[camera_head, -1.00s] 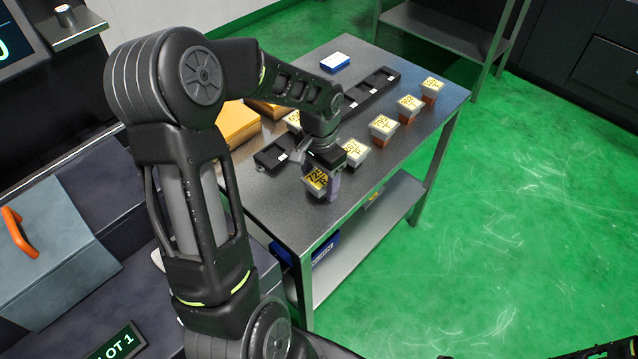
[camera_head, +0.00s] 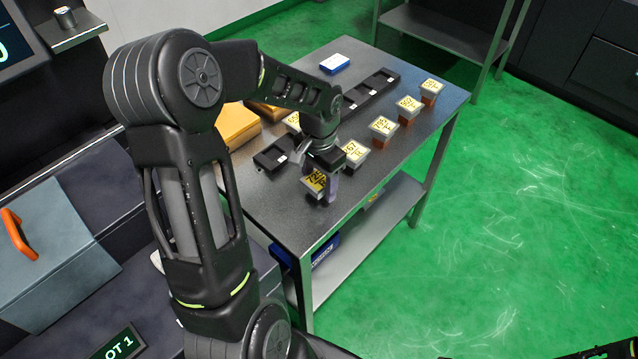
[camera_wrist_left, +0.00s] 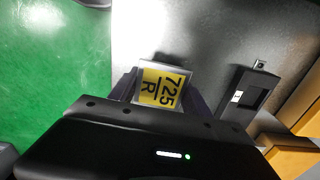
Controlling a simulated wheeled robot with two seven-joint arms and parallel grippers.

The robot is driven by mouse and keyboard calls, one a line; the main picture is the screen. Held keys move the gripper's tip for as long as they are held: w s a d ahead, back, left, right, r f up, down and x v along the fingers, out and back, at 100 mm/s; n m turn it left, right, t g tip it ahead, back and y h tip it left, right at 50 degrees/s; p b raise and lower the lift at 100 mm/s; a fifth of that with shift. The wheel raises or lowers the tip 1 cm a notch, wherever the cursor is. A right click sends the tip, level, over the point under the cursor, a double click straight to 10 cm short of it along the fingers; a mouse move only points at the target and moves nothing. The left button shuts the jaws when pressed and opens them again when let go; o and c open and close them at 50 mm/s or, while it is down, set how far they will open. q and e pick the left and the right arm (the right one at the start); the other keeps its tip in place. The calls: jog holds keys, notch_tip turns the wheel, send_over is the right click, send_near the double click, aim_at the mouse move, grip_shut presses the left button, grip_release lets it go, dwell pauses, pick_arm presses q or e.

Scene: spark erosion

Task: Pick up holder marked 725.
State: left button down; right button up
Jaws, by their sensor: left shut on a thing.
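The holder marked 725 (camera_head: 314,182) has a grey top with a yellow label. It is near the front edge of the grey metal table (camera_head: 262,205). My left gripper (camera_head: 325,183) is shut on it, one finger on each side. In the left wrist view the label of the holder (camera_wrist_left: 162,87) reads 725 over R, between the fingers of my left gripper (camera_wrist_left: 160,90). The frames do not clearly show whether its underside touches the table. My right gripper cannot be made out; only a dark piece shows at the bottom right edge.
Several similar labelled holders, such as one marked 767 (camera_head: 353,152) and one beyond it (camera_head: 383,127), stand along the table's right side. A black slotted rack (camera_head: 372,90), a blue box (camera_head: 334,63) and a yellow-brown box (camera_head: 236,124) are further back and left.

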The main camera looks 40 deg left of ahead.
aim_at(319, 179)
pick_arm(q)
notch_tip(319, 179, up, 10)
jog(key=shift+b, duration=0.3)
dwell(0.6)
